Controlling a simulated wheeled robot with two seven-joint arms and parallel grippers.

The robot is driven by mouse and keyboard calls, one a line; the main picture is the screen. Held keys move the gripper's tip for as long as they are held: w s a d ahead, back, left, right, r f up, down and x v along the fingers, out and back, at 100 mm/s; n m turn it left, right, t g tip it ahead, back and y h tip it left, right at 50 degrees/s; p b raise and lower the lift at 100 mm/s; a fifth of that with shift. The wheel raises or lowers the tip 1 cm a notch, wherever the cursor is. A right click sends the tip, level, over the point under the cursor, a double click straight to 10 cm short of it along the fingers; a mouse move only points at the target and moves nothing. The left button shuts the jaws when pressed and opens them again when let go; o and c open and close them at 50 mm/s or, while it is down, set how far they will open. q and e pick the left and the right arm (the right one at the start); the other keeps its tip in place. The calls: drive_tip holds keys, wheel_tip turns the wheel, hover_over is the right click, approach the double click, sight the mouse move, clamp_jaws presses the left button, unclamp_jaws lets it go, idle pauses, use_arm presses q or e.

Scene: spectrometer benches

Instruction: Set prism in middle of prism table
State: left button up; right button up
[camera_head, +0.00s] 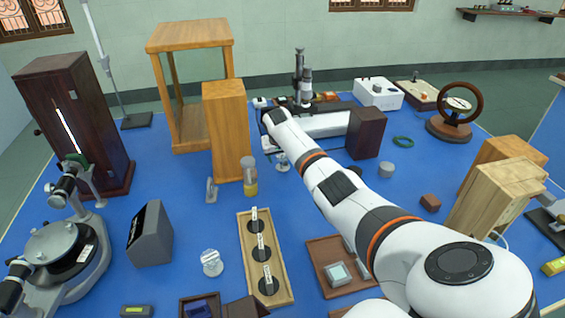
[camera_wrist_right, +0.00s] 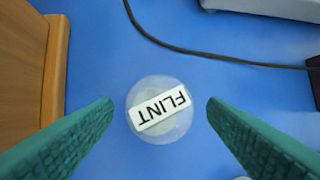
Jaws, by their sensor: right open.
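A clear, round-looking glass piece with a white FLINT label (camera_wrist_right: 160,108) stands on the blue bench top. In the right wrist view it lies between the two teal fingers of my right gripper (camera_wrist_right: 161,104), which is open, with a gap on both sides. In the head view my right gripper (camera_head: 275,154) is right by this glass piece (camera_head: 282,163), beside the tall wooden box. A spectrometer at the left has a round grey table (camera_head: 50,241), which looks empty. Another clear labelled piece (camera_head: 212,263) stands near the front. My left gripper is not in view.
The tall wooden box (camera_head: 228,130) stands close left of my right gripper. A black cable (camera_wrist_right: 200,52) crosses beyond the glass piece. A wooden tray (camera_head: 284,292) with dark labelled discs and a grey sloped box (camera_head: 150,236) lie toward the spectrometer.

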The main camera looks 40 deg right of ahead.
drive_tip(key=shift+b+x, duration=0.45)
drive_tip(key=shift+x, duration=0.85)
drive_tip(key=shift+c, duration=0.4)
drive_tip(key=c, duration=1.1)
